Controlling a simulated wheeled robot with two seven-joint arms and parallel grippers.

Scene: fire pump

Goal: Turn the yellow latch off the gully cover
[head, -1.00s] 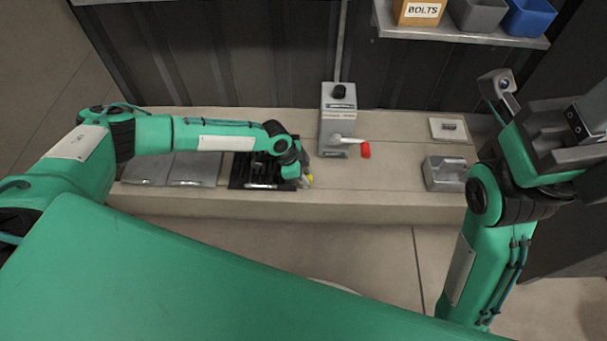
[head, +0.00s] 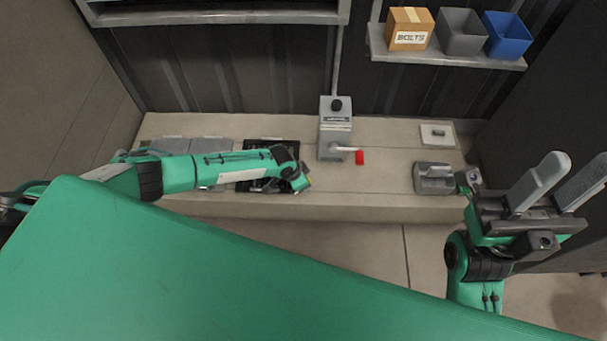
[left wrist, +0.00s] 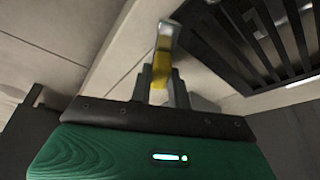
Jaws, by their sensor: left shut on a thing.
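The yellow latch (left wrist: 161,66) shows in the left wrist view, with a grey metal part above it, beside the black slotted gully cover (left wrist: 262,42). My left gripper (left wrist: 161,84) is shut on the latch, one finger on each side. In the head view the cover (head: 264,152) lies on the ledge, partly hidden by my left arm. Only a speck of yellow shows at the left gripper (head: 304,183) there, so the latch's exact angle is hard to tell. My right gripper (head: 560,185) is open and empty at the far right, away from the cover.
A grey box with a red-ended lever (head: 334,130) stands right of the cover. A grey block (head: 434,178) and pale plate (head: 438,135) lie farther right. Grey plates (head: 205,150) lie left.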

